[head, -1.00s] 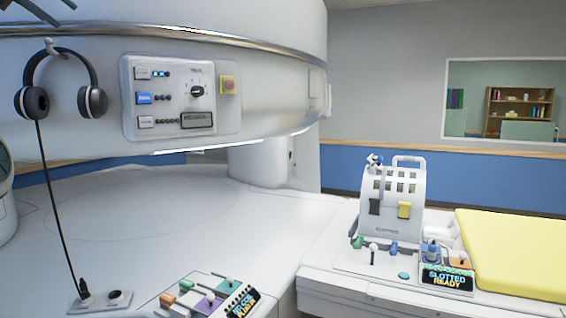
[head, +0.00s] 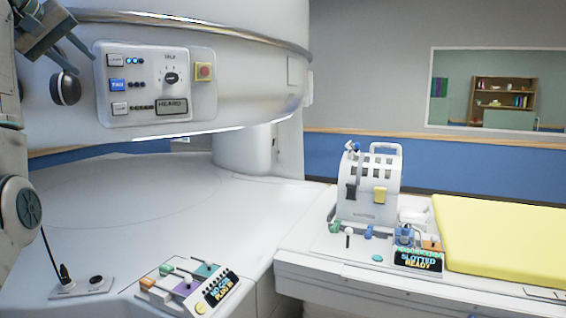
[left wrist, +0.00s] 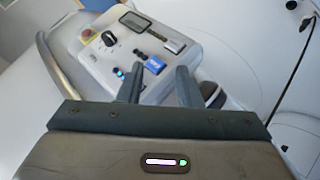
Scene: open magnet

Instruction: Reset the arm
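My left gripper (head: 80,32) is at the upper left of the head view, in front of the magnet's white housing and left of its control panel (head: 158,85). Its two fingers stand apart with nothing between them. In the left wrist view the gripper (left wrist: 157,76) is also open and empty, with the panel (left wrist: 128,45) beyond the fingertips. The panel has a blue button, a dial, a red-on-yellow button and a display reading HEARD. My arm partly hides the headphones (head: 66,87). My right gripper is not in view.
A lever console (head: 187,287) stands at the front, beside a small plate with a cable plug (head: 66,274). A white slotted coil (head: 372,187) stands at right on the table near a yellow pad (head: 505,238) and a sign reading SLOTTED READY. The round white surface (head: 140,200) is clear.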

